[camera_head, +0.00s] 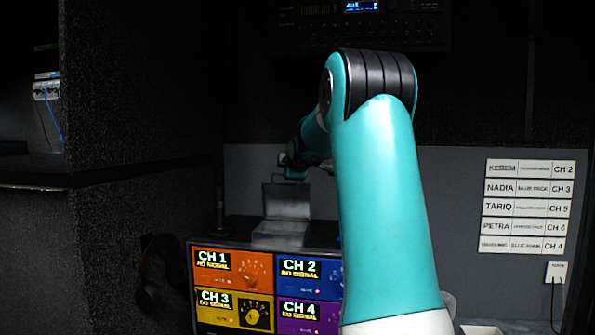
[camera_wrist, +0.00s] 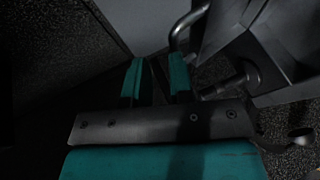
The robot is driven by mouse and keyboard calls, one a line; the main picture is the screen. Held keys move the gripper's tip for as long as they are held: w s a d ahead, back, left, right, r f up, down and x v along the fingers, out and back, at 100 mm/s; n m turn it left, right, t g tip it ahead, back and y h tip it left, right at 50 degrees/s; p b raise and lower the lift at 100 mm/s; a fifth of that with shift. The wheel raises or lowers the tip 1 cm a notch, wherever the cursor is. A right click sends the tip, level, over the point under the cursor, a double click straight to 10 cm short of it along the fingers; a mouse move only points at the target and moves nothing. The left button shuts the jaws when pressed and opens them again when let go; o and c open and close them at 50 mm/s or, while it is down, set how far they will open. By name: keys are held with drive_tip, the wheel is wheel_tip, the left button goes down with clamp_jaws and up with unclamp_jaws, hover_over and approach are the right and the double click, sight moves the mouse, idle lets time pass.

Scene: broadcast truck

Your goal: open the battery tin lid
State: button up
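The battery tin (camera_head: 280,238) appears as a grey metal box behind the top edge of the screens in the head view. Its lid (camera_head: 287,203) appears raised, standing roughly upright at the back of the box. My gripper (camera_head: 293,172) is small and dark there, close to the lid's top edge; I cannot tell whether it touches. In the wrist view my gripper's two teal fingers (camera_wrist: 156,82) stand apart with a gap between them, and I see nothing clearly held. The inside of the tin cannot be made out.
A screen with coloured channel tiles (camera_head: 232,278) stands in front of the tin. Name strips (camera_head: 528,206) are on the grey panel at right. A dark shelf wall (camera_head: 135,100) is at left. In the wrist view a bent metal rod (camera_wrist: 186,24) is close to the right finger.

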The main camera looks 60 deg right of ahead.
drive_tip(key=b+v, duration=0.3)
drive_tip(key=v, duration=0.7)
drive_tip(key=shift+s, duration=0.15)
drive_tip(key=shift+a+r, duration=0.1)
